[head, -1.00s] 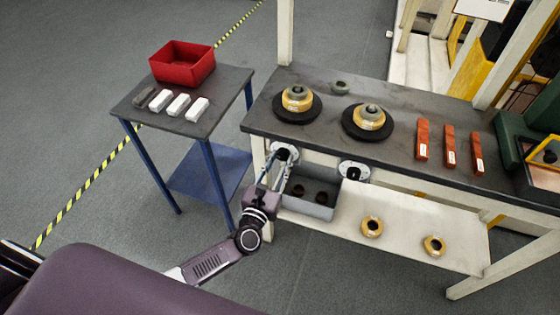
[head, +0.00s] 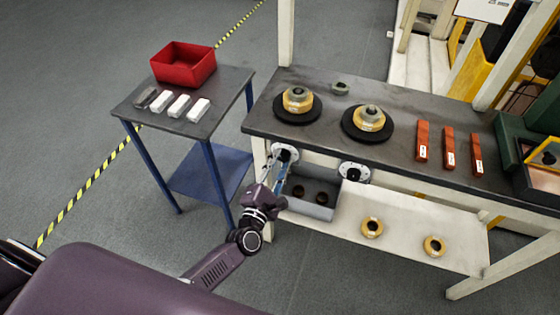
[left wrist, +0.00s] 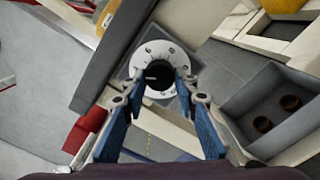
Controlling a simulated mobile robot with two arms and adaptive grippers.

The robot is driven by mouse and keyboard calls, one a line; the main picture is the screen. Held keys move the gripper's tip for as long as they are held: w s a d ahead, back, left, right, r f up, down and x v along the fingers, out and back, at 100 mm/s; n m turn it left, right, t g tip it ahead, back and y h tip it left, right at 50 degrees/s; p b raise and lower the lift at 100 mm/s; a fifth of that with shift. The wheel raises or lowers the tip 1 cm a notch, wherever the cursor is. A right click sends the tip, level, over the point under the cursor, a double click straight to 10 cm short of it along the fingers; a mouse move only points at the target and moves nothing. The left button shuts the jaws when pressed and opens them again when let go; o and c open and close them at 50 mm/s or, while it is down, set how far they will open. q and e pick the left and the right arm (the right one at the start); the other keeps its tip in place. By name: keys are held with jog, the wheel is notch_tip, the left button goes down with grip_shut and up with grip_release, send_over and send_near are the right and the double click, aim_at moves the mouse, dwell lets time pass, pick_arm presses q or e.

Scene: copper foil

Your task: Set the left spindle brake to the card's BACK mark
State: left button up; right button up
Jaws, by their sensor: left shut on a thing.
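The left spindle brake is a dark round knob (left wrist: 160,72) on a white round plate (left wrist: 150,58) with small dark dots, on the bench's front face below the left spindle. In the head view the plate (head: 293,155) is partly hidden by my gripper. A small light mark shows on the knob's face. My left gripper (left wrist: 156,88) has its blue fingers on both sides of the knob, shut on it. The left spindle (head: 297,101) carries a copper-coloured roll on a black disc. A white card (head: 483,10) is at the top right; its marks are too small to read.
A second brake (head: 354,173) sits to the right on the bench front. A grey bin (head: 315,206) with dark rings stands under the bench, close beside my gripper. A side table (head: 222,112) with a red box (head: 185,62) stands to the left.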

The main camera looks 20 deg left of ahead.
pick_arm(q)
jog(key=m, duration=0.3)
jog(key=shift+m+p, duration=0.3)
jog(key=shift+m, duration=0.1)
jog(key=m, duration=0.3)
jog(key=shift+m+p, duration=0.3)
jog(key=shift+p, duration=0.1)
jog(key=m+p, duration=0.1)
jog(key=m, duration=0.5)
jog(key=shift+r+p, duration=0.1)
jog(key=shift+p, duration=0.2)
jog(key=m+p, duration=0.1)
jog(key=m, duration=0.3)
jog(key=shift+m, duration=0.4)
jog(key=shift+d+m, duration=0.1)
jog(key=shift+m, duration=1.8)
jog(key=shift+s+p, duration=0.1)
jog(key=shift+p, duration=0.2)
